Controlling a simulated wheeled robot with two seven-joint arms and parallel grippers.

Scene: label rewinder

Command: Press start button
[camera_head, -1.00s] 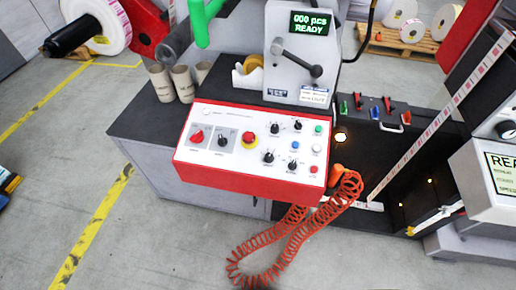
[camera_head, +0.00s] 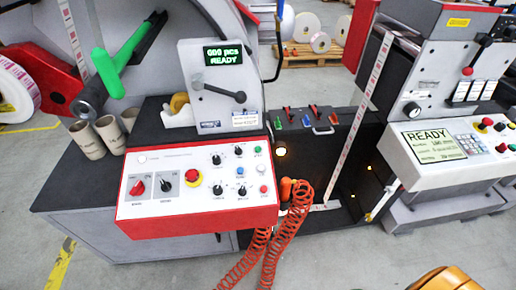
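The near control panel (camera_head: 200,179) is a sloped white face in a red frame. A small green button (camera_head: 257,150) sits at its upper right; its label is too small to read. Below it are a white button (camera_head: 261,168) and a red button (camera_head: 263,189). A blue button (camera_head: 240,171) and several black knobs lie to the left, with a red-and-yellow emergency stop (camera_head: 194,177) further left. Neither of my grippers shows in the view.
A coiled orange cable (camera_head: 283,231) hangs at the panel's right. A second console (camera_head: 450,148) reading "READY" stands further right. Cardboard cores (camera_head: 88,139) and a tape dispenser (camera_head: 179,112) are behind the panel. An orange shape (camera_head: 446,281) enters at the bottom right. Floor in front is clear.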

